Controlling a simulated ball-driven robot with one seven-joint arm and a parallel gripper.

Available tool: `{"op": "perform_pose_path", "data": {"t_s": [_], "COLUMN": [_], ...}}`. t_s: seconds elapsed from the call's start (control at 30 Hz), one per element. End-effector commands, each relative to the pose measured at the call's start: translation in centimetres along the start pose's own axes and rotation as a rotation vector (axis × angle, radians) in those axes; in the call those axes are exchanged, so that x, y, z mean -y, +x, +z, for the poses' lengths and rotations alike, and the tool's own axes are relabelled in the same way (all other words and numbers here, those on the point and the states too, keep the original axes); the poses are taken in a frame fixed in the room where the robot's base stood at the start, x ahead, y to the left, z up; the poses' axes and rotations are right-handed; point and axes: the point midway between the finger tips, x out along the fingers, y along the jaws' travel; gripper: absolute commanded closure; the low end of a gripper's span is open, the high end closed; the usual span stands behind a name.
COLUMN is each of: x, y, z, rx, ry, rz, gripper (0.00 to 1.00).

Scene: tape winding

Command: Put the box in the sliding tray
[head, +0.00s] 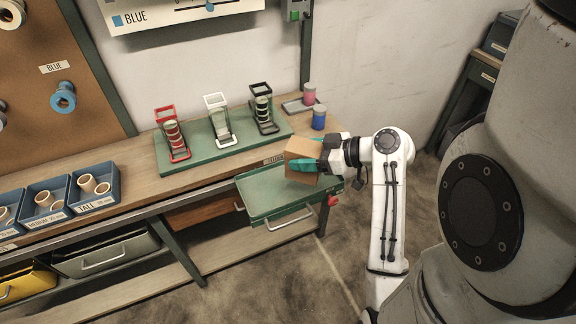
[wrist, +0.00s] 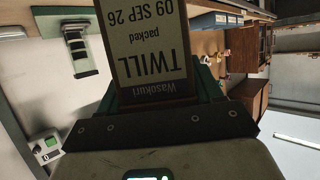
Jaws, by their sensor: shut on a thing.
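My gripper (head: 318,165) is shut on a small brown cardboard box (head: 302,152), with teal fingers on it. In the wrist view the box (wrist: 150,50) fills the space between the fingers, and its label reads TWILL, upside down. The green sliding tray (head: 262,207) is pulled out from under the bench top, with a handle at its front. In the head view the box overlaps the tray's far right part. I cannot tell its exact height above the tray. The tray's right end is partly hidden by the box and my gripper.
A green board (head: 190,153) with red, white and black spool holders stands on the bench behind the tray. A blue spool (head: 319,117) and a pink spool (head: 309,93) are near the bench's right end. Blue bins (head: 95,187) stand at the left. The visible tray surface is bare.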

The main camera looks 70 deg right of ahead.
Motion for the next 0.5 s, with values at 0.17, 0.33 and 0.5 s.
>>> {"op": "perform_pose_path", "data": {"t_s": [0.17, 0.33, 0.5], "x": [-1.9, -2.9, -3.4], "y": [3.5, 6.0, 7.0], "z": [1.5, 3.0, 3.7], "rx": [0.002, 0.0, -0.001], "ry": [0.004, 0.002, 0.0], "rz": [0.0, 0.0, 0.001], "gripper": [0.7, 0.7, 0.7]}}
